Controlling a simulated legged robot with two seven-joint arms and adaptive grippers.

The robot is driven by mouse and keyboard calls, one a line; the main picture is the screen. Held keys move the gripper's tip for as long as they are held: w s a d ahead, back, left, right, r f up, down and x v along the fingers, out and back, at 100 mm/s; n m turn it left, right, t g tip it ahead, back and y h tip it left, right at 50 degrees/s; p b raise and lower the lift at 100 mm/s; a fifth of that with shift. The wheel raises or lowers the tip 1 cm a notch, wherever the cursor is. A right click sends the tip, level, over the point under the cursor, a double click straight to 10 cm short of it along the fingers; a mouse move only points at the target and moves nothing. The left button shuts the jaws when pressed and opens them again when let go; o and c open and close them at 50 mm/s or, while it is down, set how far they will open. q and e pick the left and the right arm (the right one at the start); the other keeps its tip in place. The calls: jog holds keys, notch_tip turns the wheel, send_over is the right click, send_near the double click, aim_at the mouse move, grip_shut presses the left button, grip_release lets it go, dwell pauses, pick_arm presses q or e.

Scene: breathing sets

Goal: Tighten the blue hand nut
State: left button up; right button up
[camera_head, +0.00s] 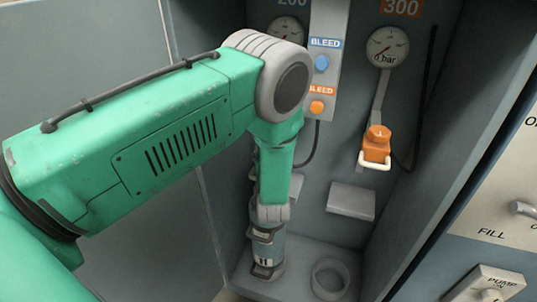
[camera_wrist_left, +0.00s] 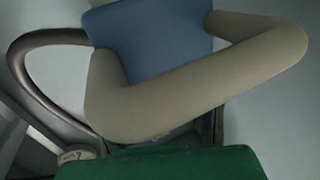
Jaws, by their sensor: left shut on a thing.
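The blue hand nut (camera_wrist_left: 150,38) shows close up at the top of the left wrist view as a blue block, cut off by the frame's edge. A thick beige yoke (camera_wrist_left: 190,88) bends around in front of it. My left arm (camera_head: 190,130) comes in from the left in the head view and bends down in front of the left bay, hiding the nut there. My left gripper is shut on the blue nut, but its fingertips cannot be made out. My right gripper is not in view.
An orange hand nut (camera_head: 377,141) with a white yoke hangs in the right bay. Gauges (camera_head: 388,46) and a bleed panel with blue (camera_head: 322,62) and orange knobs (camera_head: 317,106) are above. An empty ring (camera_head: 331,278) is on the floor. A dark hose (camera_wrist_left: 30,75) loops beside the nut.

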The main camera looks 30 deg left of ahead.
pick_arm(q)
jog(key=n+g+y, duration=0.1)
jog(key=n+g+y+b, duration=0.1)
jog(key=g+y, duration=0.1)
jog(key=shift+d+f+n+b, duration=0.1)
jog(key=shift+f+n+b, duration=0.1)
jog(key=shift+n+b, duration=0.15)
jog(key=n+g+y+b, duration=0.2)
jog(key=n+g, duration=0.1)
jog(key=shift+g+y, duration=0.3)
jog(key=shift+g, duration=0.1)
jog(key=n+g+b, duration=0.1)
jog(key=g, duration=0.1)
jog(key=n+g+y+b, duration=0.1)
jog(key=n+g+b, duration=0.1)
jog(key=g, duration=0.1)
jog(key=shift+n+y+b, duration=0.25)
jog(key=shift+y+b, duration=0.05)
jog(key=shift+r+n+g+b, duration=0.15)
jog(key=shift+n+g+b, duration=0.6)
jog(key=shift+g, duration=0.45)
jog(key=o, duration=1.2)
jog(key=shift+w, duration=0.1)
jog(key=shift+d+r, duration=0.1)
